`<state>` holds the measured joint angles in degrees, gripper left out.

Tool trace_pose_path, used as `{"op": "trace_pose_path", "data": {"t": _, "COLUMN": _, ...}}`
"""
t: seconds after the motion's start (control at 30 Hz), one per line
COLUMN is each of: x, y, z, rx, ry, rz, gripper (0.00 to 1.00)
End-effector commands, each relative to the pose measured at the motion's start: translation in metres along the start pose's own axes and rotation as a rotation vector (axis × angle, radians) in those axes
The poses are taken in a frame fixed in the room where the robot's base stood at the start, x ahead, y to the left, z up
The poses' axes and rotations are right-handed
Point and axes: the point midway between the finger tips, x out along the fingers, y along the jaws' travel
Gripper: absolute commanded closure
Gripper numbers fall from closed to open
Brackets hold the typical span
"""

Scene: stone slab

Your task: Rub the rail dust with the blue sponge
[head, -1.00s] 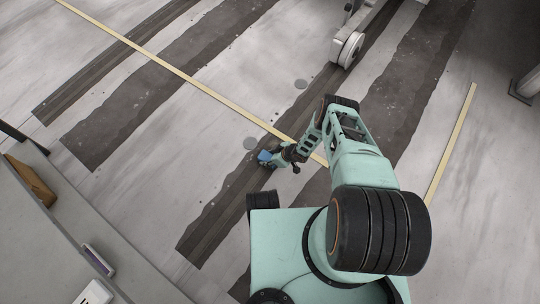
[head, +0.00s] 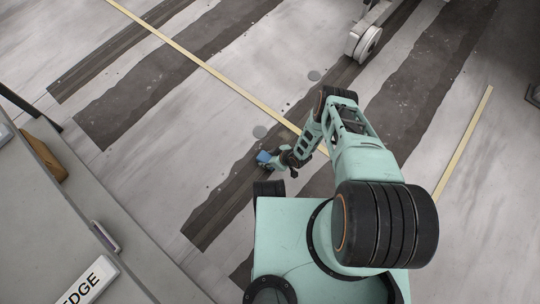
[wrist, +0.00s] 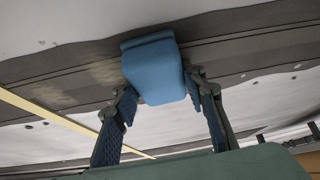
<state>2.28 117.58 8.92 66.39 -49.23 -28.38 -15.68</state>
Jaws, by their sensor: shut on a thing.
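The blue sponge (wrist: 152,68) is held between the two fingers of my gripper (wrist: 160,86). In the head view the sponge (head: 264,157) shows small at the end of my arm, over a dark rail strip (head: 222,205) in the pale floor. Pale tan dust smudges (wrist: 106,74) lie on the dark rail in the wrist view, left of the sponge. I cannot tell whether the sponge touches the rail. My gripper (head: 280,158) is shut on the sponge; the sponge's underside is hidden.
A yellow line (head: 205,68) crosses the floor and the rails. A grey wheeled thing (head: 367,43) stands at the top. A grey ledge (head: 50,205) at the left carries a brown block (head: 45,152) and a white sign (head: 85,283) reading "EDGE". The floor between is open.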

Motion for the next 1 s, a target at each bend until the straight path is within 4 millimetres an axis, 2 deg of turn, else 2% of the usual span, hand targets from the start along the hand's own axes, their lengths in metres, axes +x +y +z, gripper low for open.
{"op": "trace_pose_path", "data": {"t": 0.37, "x": 0.012, "y": 0.001, "z": -0.011, "rx": -0.002, "ry": 0.002, "rz": 0.002, "gripper": 0.8}}
{"op": "trace_pose_path", "data": {"t": 0.47, "x": 0.013, "y": 0.003, "z": -0.014, "rx": -0.001, "ry": 0.003, "rz": 0.003, "gripper": 0.87}}
{"op": "trace_pose_path", "data": {"t": 0.8, "x": 0.01, "y": 0.032, "z": -0.013, "rx": -0.001, "ry": 0.004, "rz": 0.005, "gripper": 0.88}}
{"op": "trace_pose_path", "data": {"t": 1.0, "x": 0.008, "y": 0.038, "z": -0.013, "rx": -0.001, "ry": 0.003, "rz": 0.004, "gripper": 0.88}}
